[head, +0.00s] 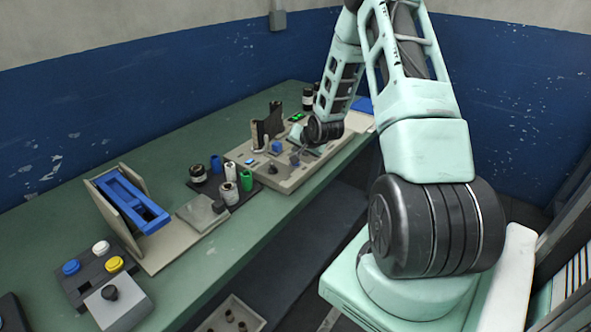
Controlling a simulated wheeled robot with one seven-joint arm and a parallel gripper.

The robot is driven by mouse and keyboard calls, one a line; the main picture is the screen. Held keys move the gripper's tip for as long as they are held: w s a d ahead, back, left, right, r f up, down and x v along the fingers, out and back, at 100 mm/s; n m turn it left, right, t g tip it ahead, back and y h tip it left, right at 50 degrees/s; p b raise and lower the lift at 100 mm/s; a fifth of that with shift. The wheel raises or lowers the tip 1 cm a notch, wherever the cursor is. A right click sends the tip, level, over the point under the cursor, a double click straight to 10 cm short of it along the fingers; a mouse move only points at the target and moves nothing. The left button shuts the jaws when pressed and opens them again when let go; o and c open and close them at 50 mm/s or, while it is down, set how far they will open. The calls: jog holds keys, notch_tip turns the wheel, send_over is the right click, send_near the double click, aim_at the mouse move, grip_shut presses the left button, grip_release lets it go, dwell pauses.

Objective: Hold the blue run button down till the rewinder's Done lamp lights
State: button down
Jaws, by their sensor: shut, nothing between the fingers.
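The rewinder (262,182) is a beige machine on the green bench, with two dark upright plates, a small lit blue panel (250,162) and a dark knob. A small blue block-like part (277,147) sits on its top. A round blue button (71,267) is on a dark control box at the near left, far from my arm. My gripper (296,156) is small and partly hidden by my wrist, low over the rewinder's right part. It is shut and empty. I cannot tell whether it touches anything. A bright green lit area (296,117) shows behind the rewinder; I cannot make out a Done label.
White (100,247) and yellow (115,263) buttons share the control box. A blue cradle (130,200) on beige plates stands mid-bench. Several rolls, white, green and dark, stand on a dark tray between it and the rewinder. An open bin (232,310) sits below the bench.

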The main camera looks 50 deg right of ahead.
jog(key=shift+f+b, duration=0.55)
jog(key=shift+f, duration=0.65)
dwell(1.0)
jog(key=shift+f+b, duration=0.3)
jog(key=shift+f, duration=0.1)
